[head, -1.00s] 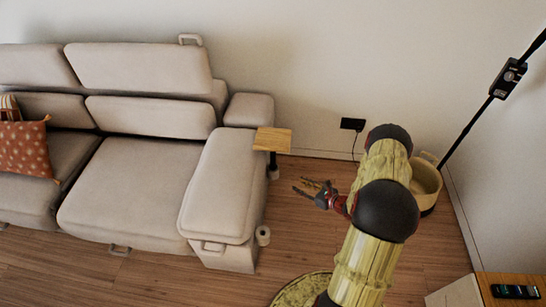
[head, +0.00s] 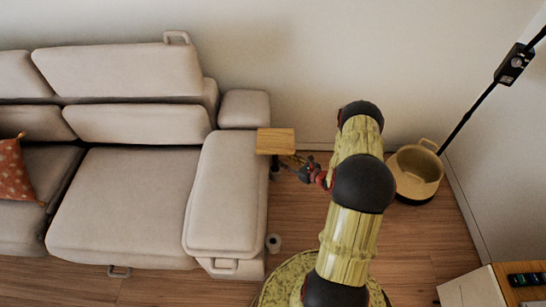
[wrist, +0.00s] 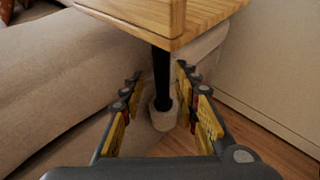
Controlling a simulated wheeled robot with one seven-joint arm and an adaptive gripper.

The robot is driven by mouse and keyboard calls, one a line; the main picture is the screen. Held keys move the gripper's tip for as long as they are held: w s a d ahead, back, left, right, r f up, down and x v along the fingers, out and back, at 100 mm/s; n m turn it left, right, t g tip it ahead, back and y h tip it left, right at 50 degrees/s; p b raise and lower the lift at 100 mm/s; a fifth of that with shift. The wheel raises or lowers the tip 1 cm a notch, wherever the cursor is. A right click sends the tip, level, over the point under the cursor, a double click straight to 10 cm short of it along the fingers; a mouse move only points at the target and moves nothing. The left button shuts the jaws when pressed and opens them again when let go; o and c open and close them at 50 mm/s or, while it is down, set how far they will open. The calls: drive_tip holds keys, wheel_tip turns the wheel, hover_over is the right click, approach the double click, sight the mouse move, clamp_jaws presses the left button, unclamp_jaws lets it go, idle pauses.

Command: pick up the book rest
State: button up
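A light wooden board (head: 275,141) on a black post stands beside the sofa's right arm; I take it to be the book rest. In the wrist view its board (wrist: 205,22) fills the top, and the black post (wrist: 161,78) runs down into a pale round foot (wrist: 162,118). My gripper (wrist: 159,74) is open, with its fingers below the board and one on each side of the post in the picture. I see no contact. In the head view my gripper (head: 296,168) is just right of the post, partly under the board.
The beige sofa (head: 225,195) is close on the left. A basket (head: 417,172) and a black lamp pole (head: 470,117) stand to the right by the wall.

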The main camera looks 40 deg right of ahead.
sight(275, 160)
drive_tip(key=x, duration=0.2)
drive_tip(key=b+x, duration=0.2)
drive_tip(key=x, duration=0.1)
drive_tip(key=shift+w+d+r, duration=0.15)
drive_tip(key=shift+w+r, duration=0.05)
drive_tip(key=shift+w, duration=0.3)
drive_tip(key=c, duration=0.3)
clamp_jaws()
